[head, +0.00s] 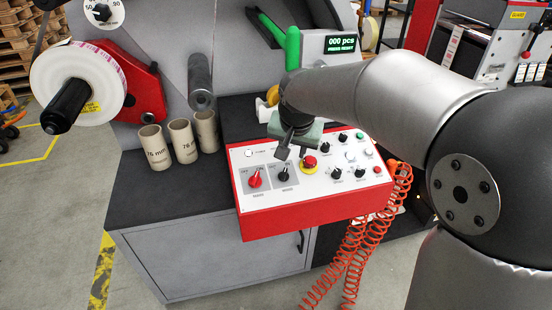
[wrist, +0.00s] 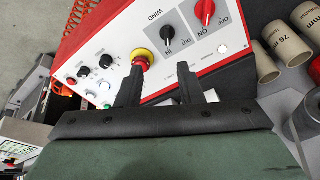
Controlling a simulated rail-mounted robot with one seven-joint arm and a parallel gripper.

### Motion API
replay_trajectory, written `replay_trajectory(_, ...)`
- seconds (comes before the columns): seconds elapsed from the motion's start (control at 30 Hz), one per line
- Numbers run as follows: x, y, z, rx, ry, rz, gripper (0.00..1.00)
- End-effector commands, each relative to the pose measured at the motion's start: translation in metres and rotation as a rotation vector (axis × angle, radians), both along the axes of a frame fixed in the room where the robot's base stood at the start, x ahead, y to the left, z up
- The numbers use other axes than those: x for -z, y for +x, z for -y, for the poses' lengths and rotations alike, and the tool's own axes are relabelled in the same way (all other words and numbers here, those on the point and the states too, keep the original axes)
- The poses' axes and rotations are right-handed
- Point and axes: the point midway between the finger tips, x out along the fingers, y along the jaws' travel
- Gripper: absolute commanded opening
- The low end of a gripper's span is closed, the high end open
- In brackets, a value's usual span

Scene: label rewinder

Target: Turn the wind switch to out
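The wind switch is a black rotary knob with a pale pointer mark on the white panel of a red control box. My gripper (head: 293,153) is above the panel, just behind the knob in the head view. In the wrist view its two dark fingers (wrist: 159,68) are apart with nothing between them, and the knob stands beyond the tips, not touched.
A red switch (head: 254,179) is left of the wind switch in the head view. A red emergency stop (head: 309,162) on a yellow collar is to its right, close to the fingers. Several cardboard cores (head: 183,141) stand left of the box. A coiled red hose (head: 375,220) hangs at right.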

Motion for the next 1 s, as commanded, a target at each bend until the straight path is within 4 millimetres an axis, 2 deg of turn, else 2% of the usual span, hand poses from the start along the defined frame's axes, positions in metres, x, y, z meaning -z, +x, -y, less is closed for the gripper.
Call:
replay_trajectory(0.1, 0.002, 0.012, -0.011, 0.011, 0.014, 0.015, 0.34)
replay_trajectory(0.27, 0.021, 0.02, -0.012, 0.011, 0.013, 0.012, 0.34)
replay_trajectory(0.7, 0.108, 0.057, -0.016, 0.011, 0.013, 0.011, 0.34)
replay_trajectory(1.0, 0.149, 0.076, -0.019, 0.011, 0.014, 0.014, 0.34)
